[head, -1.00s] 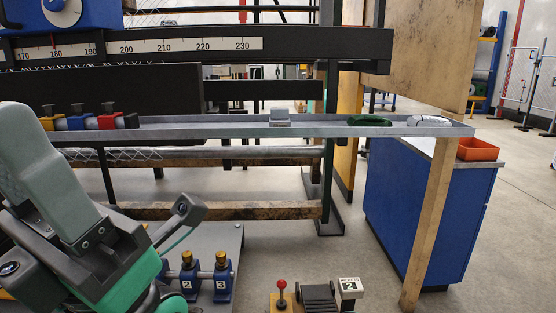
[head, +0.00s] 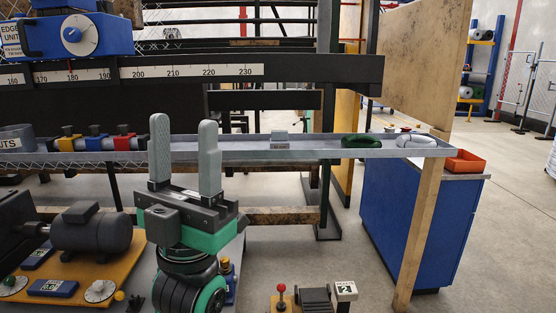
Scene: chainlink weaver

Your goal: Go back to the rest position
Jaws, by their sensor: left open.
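My left gripper (head: 183,155) stands upright in the lower middle of the head view. Its two grey fingers point up and are well apart, with nothing between them. It is in front of the long grey metal tray (head: 250,155), and the fingers cover part of the tray behind them. My right gripper is not in view.
A blue cabinet (head: 415,220) bears an orange bin (head: 465,162). A motor (head: 90,230) stands lower left.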

